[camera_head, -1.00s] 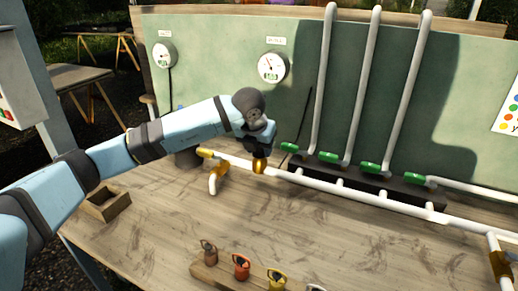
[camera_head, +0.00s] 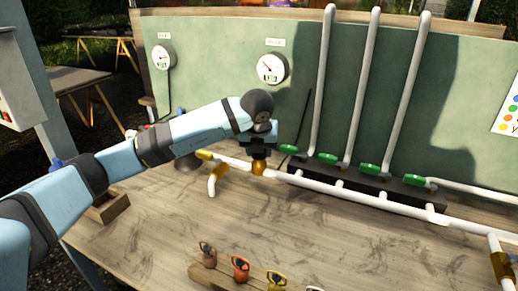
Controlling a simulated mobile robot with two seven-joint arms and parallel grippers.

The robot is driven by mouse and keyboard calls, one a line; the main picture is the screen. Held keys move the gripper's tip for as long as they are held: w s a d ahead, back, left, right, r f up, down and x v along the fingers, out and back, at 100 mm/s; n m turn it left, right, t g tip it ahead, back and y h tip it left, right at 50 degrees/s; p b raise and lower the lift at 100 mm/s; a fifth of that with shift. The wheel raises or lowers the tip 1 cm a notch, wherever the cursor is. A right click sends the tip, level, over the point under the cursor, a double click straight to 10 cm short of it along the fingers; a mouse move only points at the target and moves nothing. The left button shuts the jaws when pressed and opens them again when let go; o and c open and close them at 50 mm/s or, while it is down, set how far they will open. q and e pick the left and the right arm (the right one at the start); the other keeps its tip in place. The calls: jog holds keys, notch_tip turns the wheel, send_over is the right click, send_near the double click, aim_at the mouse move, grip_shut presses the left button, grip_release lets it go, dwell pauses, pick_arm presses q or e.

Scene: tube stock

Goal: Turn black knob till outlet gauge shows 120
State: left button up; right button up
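My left gripper (camera_head: 259,153) points down over a brass fitting (camera_head: 258,169) on the white pipe at the back of the bench. Its fingers are dark and small here, so I cannot tell how far they are apart. I cannot make out the black knob; the gripper and wrist cover the top of the fitting. Two round white gauges hang on the green panel: a left gauge (camera_head: 163,57) and a right gauge (camera_head: 271,67), each with a needle and a small display. Their labels and numbers are too small to read. My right gripper is not in view.
Several green-handled valves (camera_head: 328,159) sit on the pipework right of the gripper, below tall white pipes. A wooden rack (camera_head: 228,279) with coloured parts stands at the front. A small wooden box (camera_head: 108,207) is at the left edge. The middle of the bench (camera_head: 330,235) is clear.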

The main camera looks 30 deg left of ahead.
pick_arm(q)
jog(key=o, duration=0.9)
jog(key=p+v, duration=0.1)
jog(key=v, duration=1.3)
jog(key=shift+f, duration=0.15)
